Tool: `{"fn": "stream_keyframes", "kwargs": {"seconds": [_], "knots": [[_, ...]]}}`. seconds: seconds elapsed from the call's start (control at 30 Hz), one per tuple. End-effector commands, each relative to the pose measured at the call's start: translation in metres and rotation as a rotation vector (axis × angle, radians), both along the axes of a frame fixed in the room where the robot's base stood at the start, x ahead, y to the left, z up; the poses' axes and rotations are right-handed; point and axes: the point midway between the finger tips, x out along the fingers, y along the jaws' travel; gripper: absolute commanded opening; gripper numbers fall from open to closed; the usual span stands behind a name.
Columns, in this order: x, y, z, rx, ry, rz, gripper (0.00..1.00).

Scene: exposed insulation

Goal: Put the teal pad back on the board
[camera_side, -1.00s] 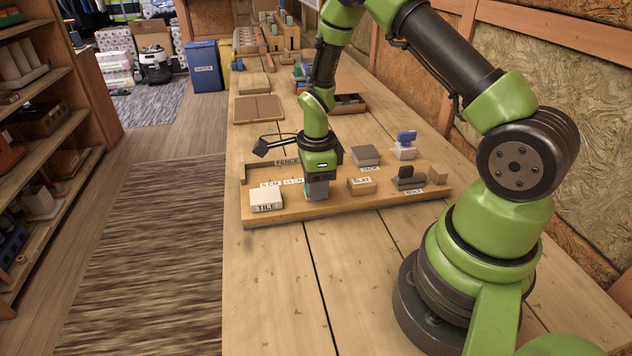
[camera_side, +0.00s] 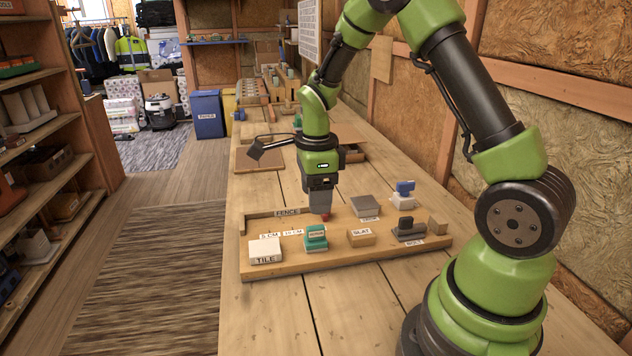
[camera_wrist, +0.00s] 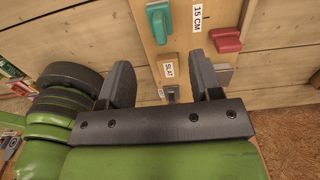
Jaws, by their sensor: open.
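The teal pad (camera_side: 316,238) sits on the wooden board (camera_side: 345,257), between the white TILE block and the SLAT block, in the side view. It also shows at the top of the wrist view (camera_wrist: 158,22). My gripper (camera_side: 321,208) is up and behind the pad, toward the fence side. Its fingers point down, and a small red part shows beside their tips. The pad is clear of the fingers.
On the board are the TILE block (camera_side: 265,249), the SLAT block (camera_side: 361,237), a dark grey piece (camera_side: 409,230), a grey block (camera_side: 366,206) and a blue-topped piece (camera_side: 404,194). A red piece (camera_wrist: 226,40) lies near the 15 CM label. The bench front is clear.

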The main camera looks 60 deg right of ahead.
Motion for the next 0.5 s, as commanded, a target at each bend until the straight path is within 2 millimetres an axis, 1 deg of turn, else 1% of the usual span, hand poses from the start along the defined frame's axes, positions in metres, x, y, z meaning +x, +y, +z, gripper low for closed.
{"fn": "stream_keyframes", "kwargs": {"seconds": [0.03, 0.17, 0.27, 0.37, 0.47, 0.5], "knots": [[0.001, -0.001, 0.008, -0.003, -0.006, 0.001, 0.59], [0.000, 0.000, 0.021, -0.001, -0.004, 0.002, 0.59], [-0.001, 0.004, 0.034, -0.002, -0.021, 0.054, 0.59], [-0.007, 0.015, 0.059, -0.011, -0.076, 0.208, 0.59], [-0.021, 0.033, 0.094, -0.037, -0.163, 0.462, 0.59], [-0.029, 0.042, 0.108, -0.054, -0.202, 0.581, 0.59]]}}
